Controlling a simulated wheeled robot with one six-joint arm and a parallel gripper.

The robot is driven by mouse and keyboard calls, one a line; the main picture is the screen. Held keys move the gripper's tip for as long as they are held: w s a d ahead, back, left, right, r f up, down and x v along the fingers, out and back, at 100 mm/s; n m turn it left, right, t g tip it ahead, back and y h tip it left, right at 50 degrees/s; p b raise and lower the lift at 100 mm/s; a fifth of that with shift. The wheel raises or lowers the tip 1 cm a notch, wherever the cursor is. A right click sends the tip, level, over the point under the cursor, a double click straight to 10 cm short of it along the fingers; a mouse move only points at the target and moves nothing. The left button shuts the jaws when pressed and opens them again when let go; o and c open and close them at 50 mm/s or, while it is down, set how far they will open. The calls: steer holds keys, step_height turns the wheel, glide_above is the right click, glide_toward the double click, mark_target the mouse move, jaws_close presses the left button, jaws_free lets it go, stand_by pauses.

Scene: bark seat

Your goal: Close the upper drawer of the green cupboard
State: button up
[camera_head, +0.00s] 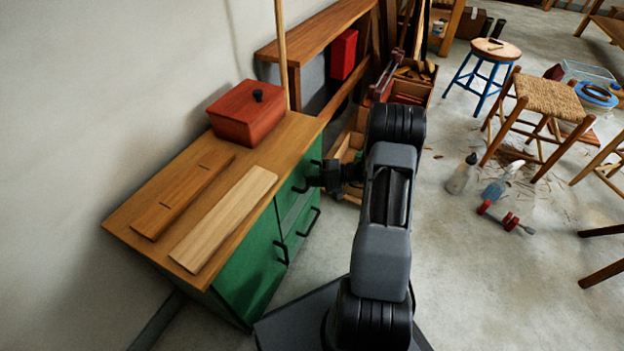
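The green cupboard (248,272) stands against the wall at the left, under a wooden top (130,217). Its upper drawer (287,201) is on the right part of the front, just below the top. A dark handle (299,189) shows there, partly hidden by my gripper. I cannot tell how far the drawer stands out. My gripper (314,180) is at this handle, and the fingers are too small and dark to tell open from shut or whether they touch it. A lower drawer handle (311,223) and a door handle (281,252) show below.
A red lidded box (245,115) and two boards (222,218) lie on the cupboard top. Wooden crates (412,85) stand behind my arm. Stools (545,97), bottles (461,174) and a red clamp (505,216) are at the right.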

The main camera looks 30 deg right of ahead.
steer(key=shift+o, duration=1.1)
steer(key=shift+d, duration=0.1)
steer(key=shift+s+d, duration=0.1)
steer(key=p+v, duration=0.3)
steer(key=v, duration=1)
steer(key=shift+d, duration=0.25)
steer(key=shift+s+r, duration=0.15)
steer(key=s+a+r+n+g+h+p, duration=0.1)
steer(key=a+r+g+h+p, duration=0.15)
steer(key=a+r+p, duration=0.45)
steer(key=s+a+r+n+g+h+p, duration=0.1)
steer(key=a+r+n+g+h+p, duration=0.2)
steer(key=r, duration=0.8)
steer(key=s+a+r+g+h+p, duration=0.1)
steer(key=a+r+g+p, duration=0.2)
steer(key=a+r+p, duration=0.45)
steer(key=s+a+r+n+t+h+p, duration=0.1)
steer(key=s+a+r+t+h+p, duration=0.1)
steer(key=r+p, duration=0.5)
steer(key=s+a+r+n+t+h+p, duration=0.1)
steer(key=s+r+h+p, duration=0.4)
steer(key=r, duration=1.1)
steer(key=shift+s+a+r+n+t+p, duration=0.35)
steer(key=shift+s+a+t+p, duration=0.3)
steer(key=shift+s+a+p, duration=0.4)
